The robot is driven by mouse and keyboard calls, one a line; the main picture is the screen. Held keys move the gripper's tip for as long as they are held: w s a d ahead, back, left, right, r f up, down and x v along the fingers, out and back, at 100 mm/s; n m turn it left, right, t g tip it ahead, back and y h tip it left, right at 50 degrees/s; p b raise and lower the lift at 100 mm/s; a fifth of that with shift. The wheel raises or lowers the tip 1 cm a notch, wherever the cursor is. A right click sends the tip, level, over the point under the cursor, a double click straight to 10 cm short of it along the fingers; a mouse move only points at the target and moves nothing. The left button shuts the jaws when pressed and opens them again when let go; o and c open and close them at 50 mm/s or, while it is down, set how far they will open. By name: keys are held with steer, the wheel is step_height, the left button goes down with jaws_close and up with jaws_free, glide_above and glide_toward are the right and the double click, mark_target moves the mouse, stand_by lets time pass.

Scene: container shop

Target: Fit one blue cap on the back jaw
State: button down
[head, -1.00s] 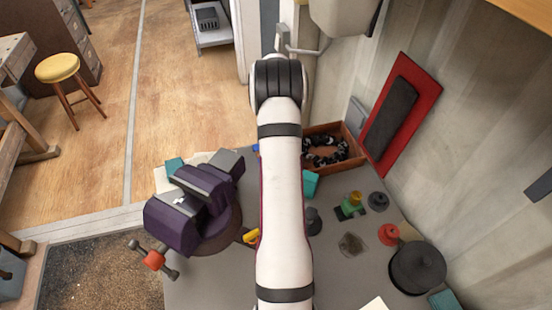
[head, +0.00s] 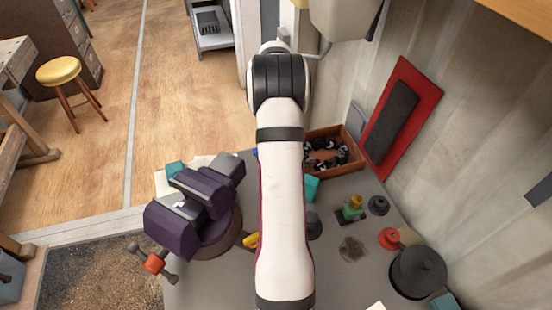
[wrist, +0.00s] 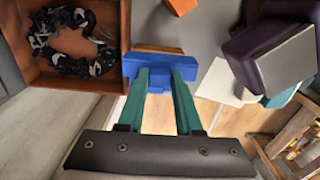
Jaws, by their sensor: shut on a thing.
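The purple vise (head: 185,220) stands on the grey bench at left of my arm, with its back jaw (head: 205,190) toward the far side. Part of the vise (wrist: 285,55) shows at the right of the wrist view. My gripper (wrist: 160,78) has teal fingers shut on a blue cap (wrist: 160,66), a wide piece across the fingertips. The cap and the vise are apart in the wrist view. In the head view my arm covers the gripper; a small bit of blue (head: 255,152) shows at its left edge.
A wooden tray (head: 348,140) with a black-and-white coiled chain stands by the wall; it fills the upper left of the wrist view (wrist: 124,30). Several small parts and a dark round pot (head: 418,272) are right of my arm. A yellow stool (head: 62,70) stands on the floor.

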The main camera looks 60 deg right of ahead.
steer(key=w+a+r+n, duration=0.2)
steer(key=w+r+n, duration=0.2)
steer(key=w+r, duration=0.25)
steer(key=w+a+r+n, duration=0.1)
steer(key=w+a+r, duration=0.2)
steer(key=a, duration=0.3)
steer(key=w+a+r+n, duration=0.1)
steer(key=w+a+r, duration=0.15)
steer(key=a, duration=0.45)
steer(key=s+a+r+n, duration=0.1)
steer(key=a+r, duration=0.2)
steer(key=a, duration=1)
steer(key=s+a+r+n, duration=0.15)
steer(key=a+r, duration=0.25)
steer(key=a, duration=1)
steer(key=shift+s+d+f+m, duration=0.4)
steer(key=shift+d+f+m, duration=0.65)
steer(key=shift+d+m, duration=1.85)
steer(key=shift+s+d+f+m, duration=0.35)
steer(key=shift+d+f+m, duration=0.7)
steer(key=shift+d+m, duration=1.85)
steer(key=shift+s+d+f+m, duration=0.4)
steer(key=shift+d+f+m, duration=0.65)
steer(key=shift+d+m, duration=1.85)
steer(key=shift+a+f, duration=0.2)
steer(key=shift+f, duration=1.55)
steer(key=shift+d+f, duration=0.1)
steer(key=shift+d, duration=0.05)
